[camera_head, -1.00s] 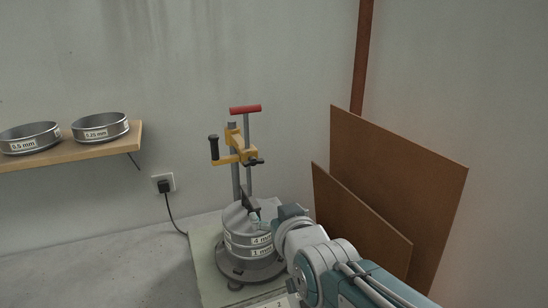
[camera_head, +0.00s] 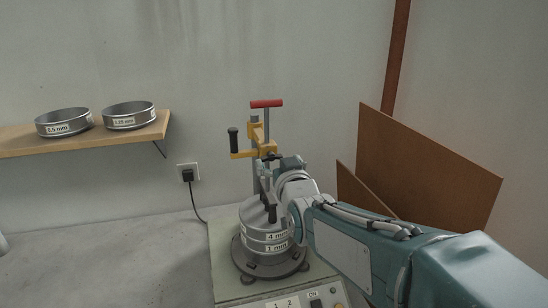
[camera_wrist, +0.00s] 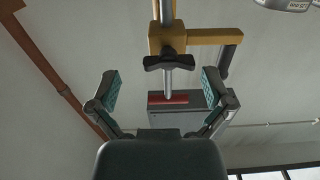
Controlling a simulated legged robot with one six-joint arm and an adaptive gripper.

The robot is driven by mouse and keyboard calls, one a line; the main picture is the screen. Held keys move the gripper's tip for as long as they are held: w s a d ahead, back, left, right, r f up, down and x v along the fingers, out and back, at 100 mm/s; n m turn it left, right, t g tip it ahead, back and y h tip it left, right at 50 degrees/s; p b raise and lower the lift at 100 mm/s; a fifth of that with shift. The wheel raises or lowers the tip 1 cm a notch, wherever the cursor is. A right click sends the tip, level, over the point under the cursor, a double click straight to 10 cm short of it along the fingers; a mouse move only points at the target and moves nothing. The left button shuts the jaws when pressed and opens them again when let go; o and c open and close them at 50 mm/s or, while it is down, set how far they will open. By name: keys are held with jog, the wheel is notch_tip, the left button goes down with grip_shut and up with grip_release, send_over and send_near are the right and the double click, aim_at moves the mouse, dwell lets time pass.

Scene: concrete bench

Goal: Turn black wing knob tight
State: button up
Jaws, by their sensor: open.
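The black wing knob (camera_wrist: 168,62) sits under the yellow clamp (camera_wrist: 167,38) in the wrist view, with its two wings spread left and right. In the head view it is a small dark shape (camera_head: 271,156) at the yellow clamp on the upright rods, partly hidden by my arm. My gripper (camera_wrist: 160,86) is open, its two teal-padded fingers apart and empty. In the wrist view the knob appears ahead, roughly centred between the fingers, and not touching them. In the head view my gripper (camera_head: 264,180) is just below the clamp.
The sieve stack (camera_head: 262,240) stands on a shaker base below my gripper. A red crossbar handle (camera_head: 266,103) and a black side handle (camera_head: 233,140) stick out near the clamp. A shelf (camera_head: 20,143) with two sieves is at left; brown boards (camera_head: 425,160) lean at right.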

jog(key=shift+w+a, duration=0.3)
jog(key=shift+w, duration=0.6)
jog(key=shift+w+a, duration=0.15)
jog(key=shift+a, duration=0.45)
jog(key=shift+d, duration=0.4)
jog(key=c, duration=1.1)
jog(key=shift+a+m, duration=0.15)
jog(key=shift+m, duration=0.15)
jog(key=m, duration=0.3)
jog(key=shift+m, duration=0.3)
jog(key=m, duration=0.4)
jog(key=shift+m, duration=0.3)
jog(key=m, duration=0.4)
jog(key=shift+f+m, duration=0.2)
jog(key=shift+m, duration=2.3)
